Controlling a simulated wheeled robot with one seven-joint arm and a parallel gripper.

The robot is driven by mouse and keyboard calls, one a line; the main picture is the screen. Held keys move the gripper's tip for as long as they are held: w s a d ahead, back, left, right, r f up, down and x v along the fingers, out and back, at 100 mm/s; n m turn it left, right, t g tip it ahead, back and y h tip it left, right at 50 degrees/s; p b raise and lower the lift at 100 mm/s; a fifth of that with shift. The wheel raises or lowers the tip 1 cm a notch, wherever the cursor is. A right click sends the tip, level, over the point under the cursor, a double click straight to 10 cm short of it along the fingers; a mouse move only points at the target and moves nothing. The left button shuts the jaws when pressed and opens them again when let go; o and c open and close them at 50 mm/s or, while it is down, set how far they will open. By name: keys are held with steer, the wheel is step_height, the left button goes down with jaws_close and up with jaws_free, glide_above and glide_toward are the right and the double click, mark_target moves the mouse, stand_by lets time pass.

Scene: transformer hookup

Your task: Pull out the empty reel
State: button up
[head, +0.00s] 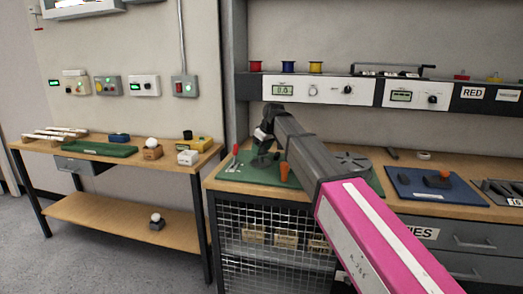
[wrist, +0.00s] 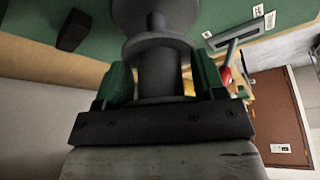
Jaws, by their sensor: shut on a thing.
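A dark grey empty reel (wrist: 158,70) shows in the middle of the wrist view, with bare flanges and no wire on its core. My gripper (wrist: 163,82) has its two green fingers closed on either side of the reel. Beyond it a wider grey round piece (wrist: 150,14) shows at the top edge; I cannot tell whether the reel still touches it. In the head view my gripper (head: 262,156) is low over the green mat (head: 232,180) at the bench's left end. The reel is hard to make out there.
An orange piece (head: 284,173) and a red-handled tool (head: 233,158) are close by on the mat. A grey finned disc (head: 352,161) lies to the right. Red (head: 255,66), blue (head: 288,66) and yellow (head: 315,67) reels stand on the shelf above. A blue mat (head: 435,190) lies further right.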

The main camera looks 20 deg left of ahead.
steer(key=shift+r, duration=2)
steer(key=shift+r, duration=2.4)
